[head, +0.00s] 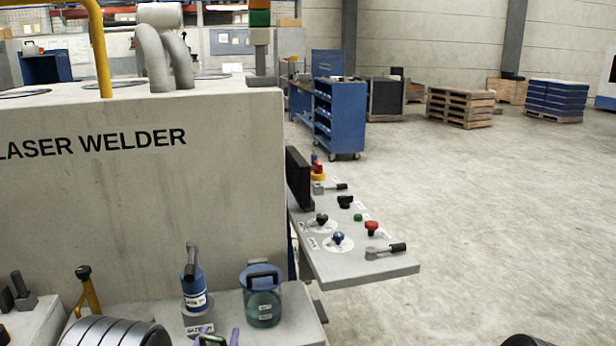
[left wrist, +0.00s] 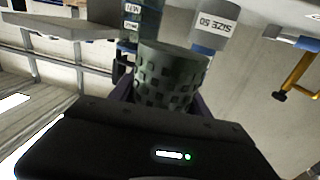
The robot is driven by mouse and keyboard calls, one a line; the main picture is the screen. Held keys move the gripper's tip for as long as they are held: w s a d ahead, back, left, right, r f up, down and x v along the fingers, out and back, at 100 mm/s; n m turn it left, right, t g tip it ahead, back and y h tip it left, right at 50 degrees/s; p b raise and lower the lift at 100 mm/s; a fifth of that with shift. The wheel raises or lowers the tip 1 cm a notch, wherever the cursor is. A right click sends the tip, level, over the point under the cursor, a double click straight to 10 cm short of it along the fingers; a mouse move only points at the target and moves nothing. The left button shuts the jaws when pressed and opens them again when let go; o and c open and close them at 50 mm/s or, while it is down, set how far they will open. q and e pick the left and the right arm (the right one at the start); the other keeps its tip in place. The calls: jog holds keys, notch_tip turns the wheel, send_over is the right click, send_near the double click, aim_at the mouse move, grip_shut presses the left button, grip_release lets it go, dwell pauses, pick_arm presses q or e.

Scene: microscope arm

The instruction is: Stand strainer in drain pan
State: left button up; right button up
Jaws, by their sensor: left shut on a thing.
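My left gripper (head: 218,339) shows only as purple fingertips at the bottom edge of the head view. In the left wrist view, the gripper (left wrist: 163,98) is shut on a dark green-grey cylinder with rows of square holes, the strainer (left wrist: 172,75). The strainer sits between the purple fingers, and the gripper's dark body hides its near end. In the head view the strainer is mostly cut off by the lower edge. I cannot make out a drain pan in either view. My right gripper does not show.
A green jar with a blue lid (head: 262,297) and a blue bottle (head: 194,290) on a labelled grey block (head: 199,322) stand just beyond my left gripper. The laser welder (head: 140,190) rises behind them. A control panel (head: 360,262) juts out to the right, with open floor beyond.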

pick_arm(q)
jog(key=shift+d, duration=0.1)
dwell(0.7)
jog(key=s+d+f+m+g+h, duration=0.1)
jog(key=s+d+m+g+h, duration=0.3)
jog(key=d+h, duration=0.4)
jog(key=s+d+f+m+g+h, duration=0.1)
jog(key=s+d+m+g+h, duration=0.3)
jog(key=d+m+h, duration=0.4)
jog(key=shift+s+d+f+m+g, duration=0.3)
jog(key=shift+d+f+g, duration=0.1)
jog(key=shift+d+g, duration=0.55)
